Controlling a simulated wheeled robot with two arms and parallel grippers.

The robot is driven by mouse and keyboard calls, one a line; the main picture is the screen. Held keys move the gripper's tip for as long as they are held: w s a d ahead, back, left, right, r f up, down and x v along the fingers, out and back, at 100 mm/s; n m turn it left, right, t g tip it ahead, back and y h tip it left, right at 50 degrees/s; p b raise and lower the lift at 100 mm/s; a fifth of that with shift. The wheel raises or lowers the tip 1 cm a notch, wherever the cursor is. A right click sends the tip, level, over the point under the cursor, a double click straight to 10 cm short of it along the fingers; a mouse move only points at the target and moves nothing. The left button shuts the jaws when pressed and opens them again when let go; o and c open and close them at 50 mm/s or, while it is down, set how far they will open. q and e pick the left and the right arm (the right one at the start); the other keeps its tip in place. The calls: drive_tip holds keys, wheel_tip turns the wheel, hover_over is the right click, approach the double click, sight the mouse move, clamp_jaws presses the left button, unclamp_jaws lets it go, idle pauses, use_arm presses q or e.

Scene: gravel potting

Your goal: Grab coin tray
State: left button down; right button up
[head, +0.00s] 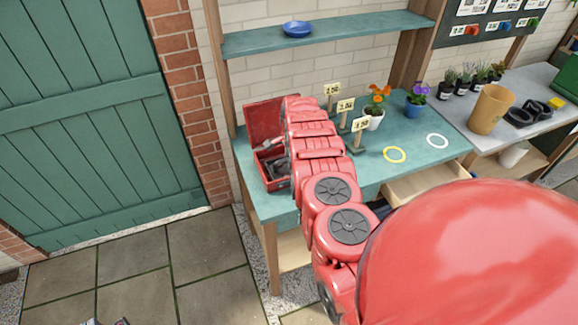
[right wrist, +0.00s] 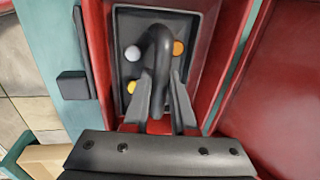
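The red cash box (head: 276,184) stands at the left end of the teal bench with its lid (head: 262,117) up. The dark grey coin tray (right wrist: 195,23) lies inside the box. White, orange and yellow round pieces show in it, and a black arched handle (right wrist: 158,42) rises from it. My right gripper (right wrist: 161,75) is over the tray with one finger on each side of the handle. Whether the fingers press on the handle is not clear. In the head view my right arm covers part of the box. My left gripper is not identifiable in these views.
Price signs (head: 346,106), a white pot (head: 374,117) and a blue pot (head: 415,105) stand right of my arm. A yellow ring (head: 394,148) and a white ring (head: 437,135) lie on the bench. A shelf (head: 345,31) with a blue bowl (head: 297,29) hangs above.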

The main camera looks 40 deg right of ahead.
clamp_jaws()
drive_tip(key=shift+r, duration=0.15)
